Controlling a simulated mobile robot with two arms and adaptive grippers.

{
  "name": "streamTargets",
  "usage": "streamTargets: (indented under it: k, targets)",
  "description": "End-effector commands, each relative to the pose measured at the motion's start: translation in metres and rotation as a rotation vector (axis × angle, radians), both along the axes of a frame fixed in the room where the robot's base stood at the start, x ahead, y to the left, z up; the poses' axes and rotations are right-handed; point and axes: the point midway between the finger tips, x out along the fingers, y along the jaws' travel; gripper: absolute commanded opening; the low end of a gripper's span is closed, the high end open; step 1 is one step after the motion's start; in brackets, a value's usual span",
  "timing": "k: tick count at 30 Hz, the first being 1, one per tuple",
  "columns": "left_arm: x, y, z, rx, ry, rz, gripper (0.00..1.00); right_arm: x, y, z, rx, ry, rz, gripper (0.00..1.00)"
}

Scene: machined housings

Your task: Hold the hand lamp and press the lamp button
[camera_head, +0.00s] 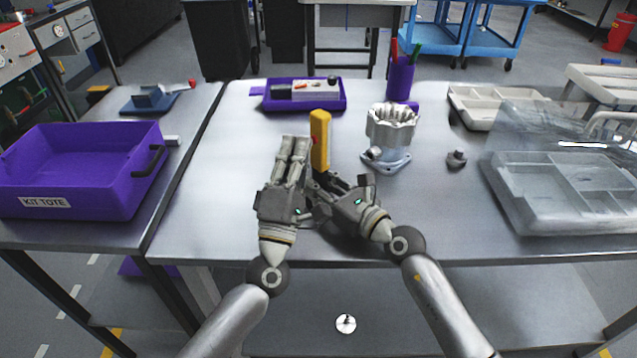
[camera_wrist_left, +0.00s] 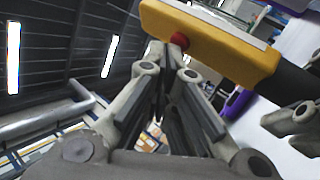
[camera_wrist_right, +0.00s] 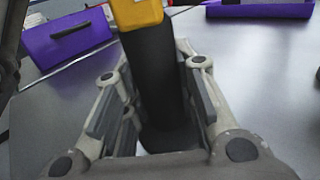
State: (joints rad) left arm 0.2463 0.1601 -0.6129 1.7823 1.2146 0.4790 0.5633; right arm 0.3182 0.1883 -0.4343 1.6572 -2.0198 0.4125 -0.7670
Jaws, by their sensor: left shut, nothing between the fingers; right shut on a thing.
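The hand lamp (camera_head: 320,140) stands upright over the table, with a yellow body, a dark handle and a red button on its left side. My right gripper (camera_head: 328,180) is shut around the dark handle (camera_wrist_right: 152,80), which also shows between its fingers in the right wrist view. My left gripper (camera_head: 296,142) is shut and empty just left of the lamp. In the left wrist view its fingertips (camera_wrist_left: 170,48) are right at the red button (camera_wrist_left: 180,40) on the yellow body (camera_wrist_left: 215,45). I cannot tell whether the button is pushed in.
A metal housing (camera_head: 391,125) on a blue-grey base stands right of the lamp. Behind are a purple tray (camera_head: 335,103) and a purple pen cup (camera_head: 400,78). A clear lidded organizer (camera_head: 560,215) is at right, a purple tote (camera_head: 75,150) at left. The table's front left is clear.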

Motion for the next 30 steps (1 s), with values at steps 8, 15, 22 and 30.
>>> streamTargets:
  k: [8,15,22,30]
  targets:
    - [0.0002,-0.0001,0.0002,0.0,0.0,0.0,0.0,0.0001,-0.0002,-0.0005,-0.001,0.001,0.0,0.0]
    - [0.0017,-0.0016,0.0002,0.0,-0.001,0.0,0.0,0.0,-0.0001,-0.0004,-0.001,0.001,0.0,0.0]
    - [-0.0007,0.0006,-0.0001,0.0,0.0,0.0,0.0,0.0001,-0.0001,-0.0004,-0.001,0.001,0.0,0.0]
    - [-0.0065,0.0067,0.0003,0.001,-0.001,0.001,0.0,0.0,-0.0001,-0.0004,-0.001,0.001,0.0,0.0]
